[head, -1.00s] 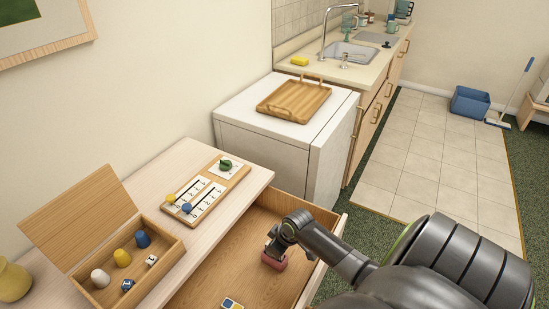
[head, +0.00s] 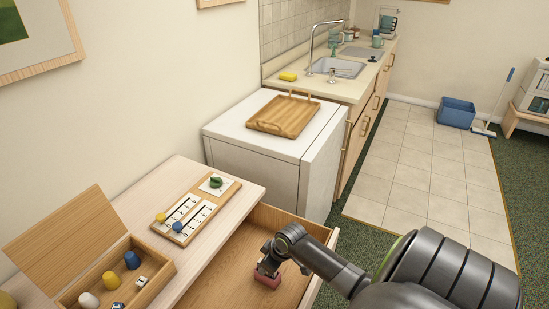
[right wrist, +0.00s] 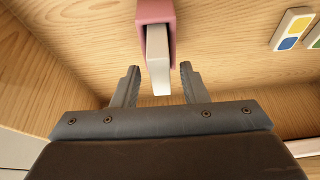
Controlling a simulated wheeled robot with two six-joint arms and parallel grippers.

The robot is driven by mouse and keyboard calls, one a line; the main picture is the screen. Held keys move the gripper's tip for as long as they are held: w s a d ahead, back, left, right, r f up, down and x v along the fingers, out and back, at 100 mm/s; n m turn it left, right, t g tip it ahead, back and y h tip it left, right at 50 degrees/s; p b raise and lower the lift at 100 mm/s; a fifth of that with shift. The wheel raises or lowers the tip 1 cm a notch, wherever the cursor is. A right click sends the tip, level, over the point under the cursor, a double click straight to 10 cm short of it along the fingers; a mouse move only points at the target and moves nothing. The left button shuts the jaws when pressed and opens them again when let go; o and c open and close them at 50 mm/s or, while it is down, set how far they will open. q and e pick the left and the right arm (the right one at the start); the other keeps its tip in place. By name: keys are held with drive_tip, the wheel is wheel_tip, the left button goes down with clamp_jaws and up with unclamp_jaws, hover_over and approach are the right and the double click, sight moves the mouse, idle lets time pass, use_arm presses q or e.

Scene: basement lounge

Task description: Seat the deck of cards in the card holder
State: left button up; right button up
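In the right wrist view, a pale grey-white slab, apparently the deck of cards (right wrist: 158,60), is set inside a pink U-shaped piece, apparently the card holder (right wrist: 153,12). The slab's end sticks out of the holder towards my right gripper (right wrist: 159,82). The gripper is open, one finger on each side of the slab's end, with a gap on both sides. In the head view the pink holder (head: 267,281) is in the open drawer, under my right gripper (head: 267,266); the slab is hidden there. My left gripper is not in view.
The open wooden drawer (head: 215,290) also holds tiles with coloured squares (right wrist: 291,28). On the dresser top (head: 185,172) are a scoring board (head: 205,208) and an open wooden box (head: 170,270) with pegs and dice. A white appliance (head: 250,150) bearing a wooden tray (head: 285,118) stands behind.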

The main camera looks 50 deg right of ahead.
drive_tip(key=v, duration=1.1)
drive_tip(key=shift+p, duration=0.3)
